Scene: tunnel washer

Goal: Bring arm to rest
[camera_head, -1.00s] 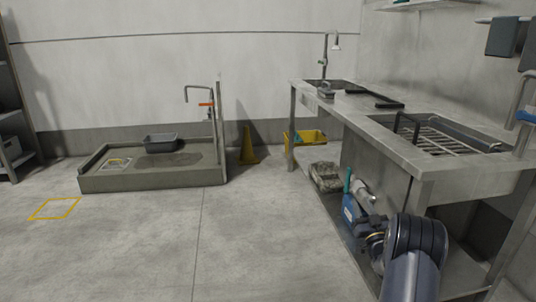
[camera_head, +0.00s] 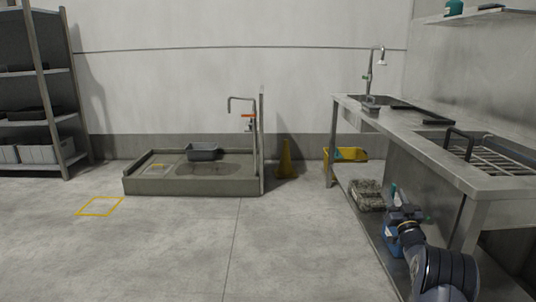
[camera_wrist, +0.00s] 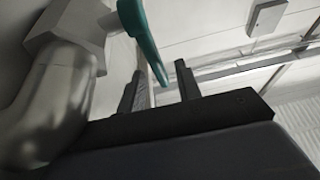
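My gripper (camera_wrist: 162,78) is in the wrist view, with its two dark fingers apart. A teal lever (camera_wrist: 141,32) hangs down in front of the fingers, its lower end showing near the gap. I cannot tell whether they touch. A shiny metal pipe (camera_wrist: 62,85) stands close at the left of that view. In the head view my gripper end (camera_head: 401,215) is low at the right, under the steel sink counter's front edge. My arm covers part of the lower shelf there, and the fingers are too small to read in that view.
The steel sink counter (camera_head: 430,150) runs along the right. A blue container (camera_head: 390,240) stands on its lower shelf close to my arm. The floor at left is free.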

